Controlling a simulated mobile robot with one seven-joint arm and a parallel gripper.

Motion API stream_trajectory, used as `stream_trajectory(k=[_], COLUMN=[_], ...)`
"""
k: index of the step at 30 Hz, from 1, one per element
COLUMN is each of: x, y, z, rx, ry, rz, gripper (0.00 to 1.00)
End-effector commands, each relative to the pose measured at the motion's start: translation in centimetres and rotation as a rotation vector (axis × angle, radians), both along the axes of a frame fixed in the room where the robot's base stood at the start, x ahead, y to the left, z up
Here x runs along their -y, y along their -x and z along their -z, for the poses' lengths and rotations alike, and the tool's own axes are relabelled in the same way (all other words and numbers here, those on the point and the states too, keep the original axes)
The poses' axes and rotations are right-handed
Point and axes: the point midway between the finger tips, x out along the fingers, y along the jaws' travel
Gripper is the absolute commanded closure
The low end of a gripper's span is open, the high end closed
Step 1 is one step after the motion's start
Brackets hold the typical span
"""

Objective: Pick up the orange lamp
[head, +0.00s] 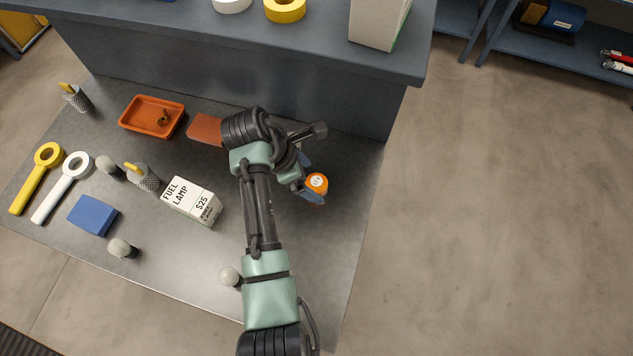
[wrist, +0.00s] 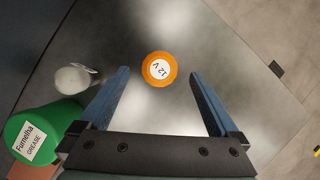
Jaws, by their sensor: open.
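The orange lamp (head: 317,181) is a small round thing with a white top label, near the right side of the grey table. In the wrist view the lamp (wrist: 160,68) shows from above, its label reading "12 V". My gripper (head: 310,179) is open, with its blue fingers beside the lamp. In the wrist view my gripper (wrist: 160,82) has one finger to each side of the lamp, with gaps on both sides and no contact visible. How far the fingertips are above the table is hard to tell. My arm hides part of the table.
A green grease can (wrist: 43,131) and a pale rounded object (wrist: 75,79) stand left of my gripper in the wrist view. A white fuel lamp box (head: 190,200), an orange tray (head: 132,129) and a blue box (head: 93,215) are farther left. A raised counter (head: 240,75) borders the back.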

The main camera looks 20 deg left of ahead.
Motion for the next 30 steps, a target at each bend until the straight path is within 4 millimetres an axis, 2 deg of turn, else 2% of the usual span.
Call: stream_trajectory(k=[8, 17, 30], x=[1.3, 1.4, 1.3], y=[-0.8, -0.9, -0.9], z=[3.4, 3.8, 3.7], rx=[-0.002, 0.000, 0.000], ry=[0.000, 0.000, 0.000], rz=[0.001, 0.001, 0.000], gripper=[0.03, 0.05, 0.84])
